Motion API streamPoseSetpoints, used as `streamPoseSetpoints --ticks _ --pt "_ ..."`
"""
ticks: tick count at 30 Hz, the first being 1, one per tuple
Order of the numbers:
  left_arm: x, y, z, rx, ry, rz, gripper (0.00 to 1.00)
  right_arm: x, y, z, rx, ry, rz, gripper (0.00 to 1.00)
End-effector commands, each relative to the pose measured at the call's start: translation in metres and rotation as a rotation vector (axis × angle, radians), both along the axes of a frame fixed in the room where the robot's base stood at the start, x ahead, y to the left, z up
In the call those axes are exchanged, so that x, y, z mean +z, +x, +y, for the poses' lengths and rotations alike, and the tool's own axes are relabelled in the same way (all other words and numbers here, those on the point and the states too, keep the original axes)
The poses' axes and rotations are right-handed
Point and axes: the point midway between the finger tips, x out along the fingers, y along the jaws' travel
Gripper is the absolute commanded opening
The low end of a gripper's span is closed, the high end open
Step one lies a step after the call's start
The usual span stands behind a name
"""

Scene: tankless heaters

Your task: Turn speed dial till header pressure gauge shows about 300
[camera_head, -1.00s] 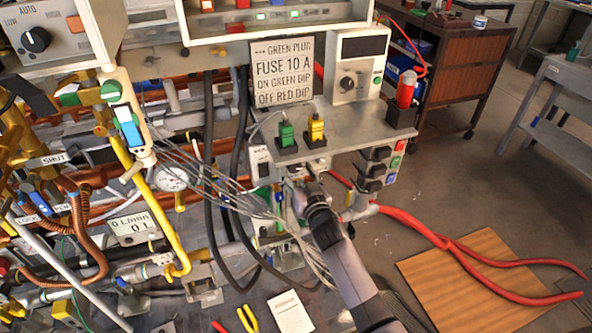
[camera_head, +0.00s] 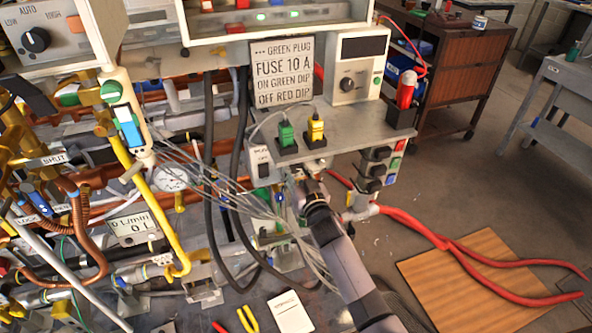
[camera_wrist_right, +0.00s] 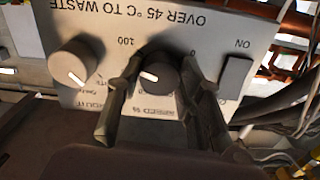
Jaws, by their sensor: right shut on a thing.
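The speed dial (camera_wrist_right: 157,75) is a black knob with a white pointer mark, on a pale panel lettered "SPEED %" that appears upside down in the right wrist view. In the head view my right gripper (camera_head: 308,184) is at the front of the grey bench unit, and the dial is hidden there. A round white gauge (camera_head: 170,178) sits among the pipes on the left; its reading is too small to make out. My left gripper is out of view.
A grey knob (camera_wrist_right: 76,62) and a dark ON switch (camera_wrist_right: 236,77) flank the dial. Thin grey cables (camera_head: 215,181) hang left of my right arm. Green (camera_head: 286,134) and yellow (camera_head: 316,128) plugs stand above. Red hoses (camera_head: 440,242) run right across the floor.

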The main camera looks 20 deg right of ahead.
Motion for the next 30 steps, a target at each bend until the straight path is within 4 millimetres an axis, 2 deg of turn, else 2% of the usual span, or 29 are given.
streamPoseSetpoints --ticks 4,14,30 --pt "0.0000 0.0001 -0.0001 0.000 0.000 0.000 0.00 -0.0002 -0.0001 0.0000 0.000 0.000 0.000 0.06" --pt "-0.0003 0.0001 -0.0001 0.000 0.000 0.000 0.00 -0.0003 -0.0001 -0.0001 0.000 -0.057 -0.002 0.06" --pt "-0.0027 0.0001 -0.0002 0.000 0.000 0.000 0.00 -0.0006 -0.0001 -0.0001 0.000 -0.405 -0.013 0.06"
